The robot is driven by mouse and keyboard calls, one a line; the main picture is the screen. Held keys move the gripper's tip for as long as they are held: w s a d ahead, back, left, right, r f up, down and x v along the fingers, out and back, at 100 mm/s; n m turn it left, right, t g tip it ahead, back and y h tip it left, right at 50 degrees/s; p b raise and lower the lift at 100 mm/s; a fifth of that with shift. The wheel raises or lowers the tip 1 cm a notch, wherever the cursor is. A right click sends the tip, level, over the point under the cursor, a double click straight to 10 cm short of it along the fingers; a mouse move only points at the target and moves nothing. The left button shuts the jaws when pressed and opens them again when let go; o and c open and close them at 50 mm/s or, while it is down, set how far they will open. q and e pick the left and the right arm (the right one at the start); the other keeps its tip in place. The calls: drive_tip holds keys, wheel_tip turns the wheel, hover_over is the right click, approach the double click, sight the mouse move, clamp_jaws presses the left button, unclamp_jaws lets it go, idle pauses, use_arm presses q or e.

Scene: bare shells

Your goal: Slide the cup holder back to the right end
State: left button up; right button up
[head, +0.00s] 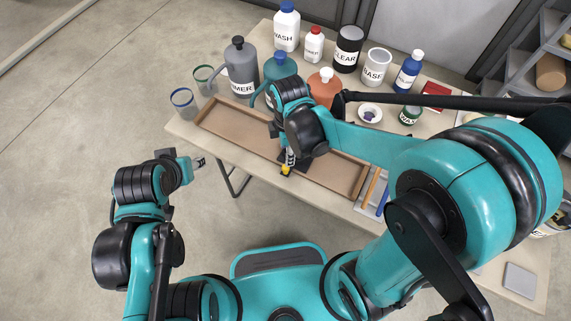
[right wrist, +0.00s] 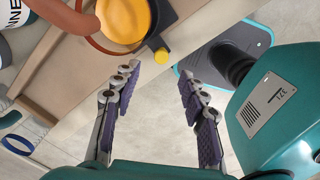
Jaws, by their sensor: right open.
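A long shallow wooden tray (head: 225,125) lies along the table's near edge. A dark cup holder (head: 305,166) with a yellow knob (head: 286,169) sits at its near side, right of the tray's middle, partly hidden by my right arm. In the right wrist view the dark holder (right wrist: 161,14) is beside a round orange-yellow cup-like thing (right wrist: 123,18), with the yellow knob (right wrist: 161,55) sticking out. My right gripper (right wrist: 160,92) is open and empty, its fingers apart below the knob and not touching it. My left gripper (head: 200,162) is off the table at left; its jaws are too small to judge.
Several bottles and jars, including a grey jug (head: 241,68) and an orange bottle (head: 326,86), stand behind the tray. Two clear cups, one with a blue rim (head: 182,97), stand at its left. An orange stick (head: 371,187) and blue stick (head: 384,199) lie just right of the tray.

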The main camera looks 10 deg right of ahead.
drive_tip(key=shift+a+f+n, duration=0.25)
drive_tip(key=shift+f+n, duration=0.25)
drive_tip(key=shift+f, duration=0.1)
wheel_tip(320, 180, down, 7)
drive_tip(key=b, duration=0.3)
drive_tip(key=shift+f, duration=0.2)
drive_tip(key=shift+s, duration=0.1)
clamp_jaws()
